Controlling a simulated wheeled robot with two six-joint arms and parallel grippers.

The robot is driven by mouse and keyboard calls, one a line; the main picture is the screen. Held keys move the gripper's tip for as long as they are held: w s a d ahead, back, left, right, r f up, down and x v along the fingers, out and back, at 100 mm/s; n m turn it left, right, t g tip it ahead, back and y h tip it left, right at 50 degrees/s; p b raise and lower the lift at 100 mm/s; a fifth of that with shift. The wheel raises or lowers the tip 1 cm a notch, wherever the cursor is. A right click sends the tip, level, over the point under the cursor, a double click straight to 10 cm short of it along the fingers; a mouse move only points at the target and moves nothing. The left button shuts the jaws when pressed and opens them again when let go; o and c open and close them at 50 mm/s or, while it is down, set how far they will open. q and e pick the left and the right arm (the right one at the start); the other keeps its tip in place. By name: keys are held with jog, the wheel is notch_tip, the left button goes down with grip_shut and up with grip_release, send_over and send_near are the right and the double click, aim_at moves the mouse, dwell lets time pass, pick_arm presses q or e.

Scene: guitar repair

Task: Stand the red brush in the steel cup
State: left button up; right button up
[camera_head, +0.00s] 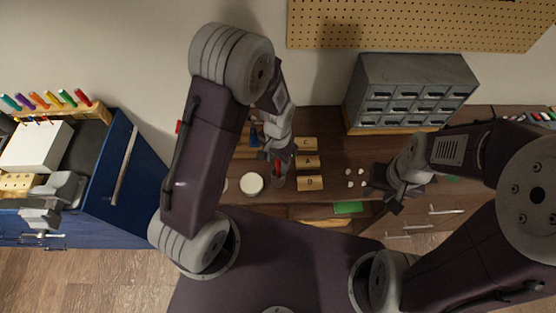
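My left gripper (279,156) points down over the workbench in the middle of the picture. A red brush (278,167) shows between and just below its fingertips, and the gripper looks shut on it. A greyish steel cup (278,182) stands directly below the brush. The brush's lower end overlaps the cup in this view; I cannot tell how deep it is inside. My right gripper (383,196) is open and empty over the right part of the bench, well apart from the cup.
A white round container (251,184) stands left of the cup. Wooden blocks with letters (309,183) stand close on its right. Small white pieces (350,184) and a green item (348,207) lie farther right. A grey drawer cabinet (412,90) stands at the back.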

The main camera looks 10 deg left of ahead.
pick_arm(q)
jog(key=shift+r, duration=0.15)
notch_tip(320, 180, up, 9)
jog(key=shift+f+b, duration=0.1)
jog(key=shift+b, duration=0.45)
dwell(0.8)
